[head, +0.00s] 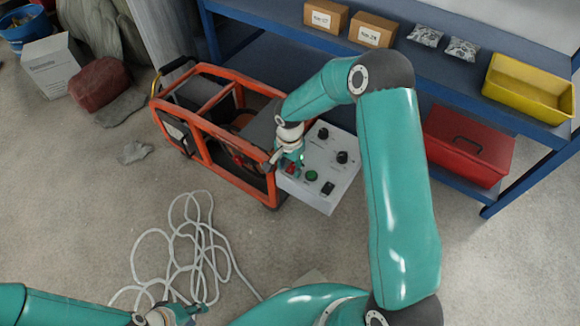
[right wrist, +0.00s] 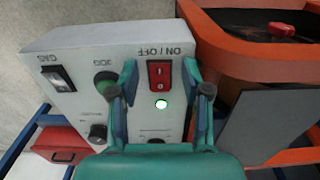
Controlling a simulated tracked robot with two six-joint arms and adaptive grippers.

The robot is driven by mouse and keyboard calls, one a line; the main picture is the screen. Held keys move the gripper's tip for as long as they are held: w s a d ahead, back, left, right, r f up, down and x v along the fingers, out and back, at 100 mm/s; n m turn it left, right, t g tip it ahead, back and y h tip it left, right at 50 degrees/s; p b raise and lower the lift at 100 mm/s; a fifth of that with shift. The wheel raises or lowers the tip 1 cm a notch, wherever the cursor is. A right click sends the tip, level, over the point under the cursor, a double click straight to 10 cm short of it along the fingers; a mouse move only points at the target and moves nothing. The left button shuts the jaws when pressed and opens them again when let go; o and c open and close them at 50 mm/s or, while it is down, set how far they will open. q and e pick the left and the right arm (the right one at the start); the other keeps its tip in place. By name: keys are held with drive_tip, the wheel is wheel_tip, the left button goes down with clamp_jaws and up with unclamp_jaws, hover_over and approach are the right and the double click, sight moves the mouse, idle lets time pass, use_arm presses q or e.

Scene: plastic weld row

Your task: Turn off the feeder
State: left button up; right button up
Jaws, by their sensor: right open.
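The feeder (head: 205,128) is an orange-framed machine on the floor with a pale grey control box (head: 325,195) at its right end. In the right wrist view, the box's face (right wrist: 75,115) carries a red rocker switch (right wrist: 159,75) labelled ON / OFF. A small green light (right wrist: 161,104) glows beside the switch. My right gripper (right wrist: 160,70) is open, its two fingers on either side of the switch; contact is unclear. It also shows over the box in the head view (head: 293,163). My left gripper (head: 182,312) is low at the left, partly cut off.
The box also has a green JOG button (right wrist: 106,82), a black GAS switch (right wrist: 56,77) and black knobs (head: 342,157). A blue shelf (head: 460,95) with a yellow bin (head: 528,88) and red toolbox (head: 468,147) stands behind. A white hose (head: 190,245) lies coiled on the floor.

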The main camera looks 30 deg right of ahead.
clamp_jaws()
drive_tip(key=p, duration=0.2)
drive_tip(key=y+p, duration=0.1)
drive_tip(key=p, duration=0.1)
drive_tip(key=shift+d+r+g, duration=0.2)
drive_tip(key=shift+r+g, duration=0.1)
drive_tip(key=shift+r, duration=0.1)
drive_tip(key=shift+w+d+f+g+y+p, duration=0.1)
drive_tip(key=shift+f+g+y+p, duration=0.1)
drive_tip(key=shift+y, duration=0.25)
drive_tip(key=shift+w+f+g+y+p, duration=0.1)
drive_tip(key=shift+y+p, duration=0.1)
drive_tip(key=shift+y, duration=0.25)
unclamp_jaws()
drive_tip(key=v, duration=1.2)
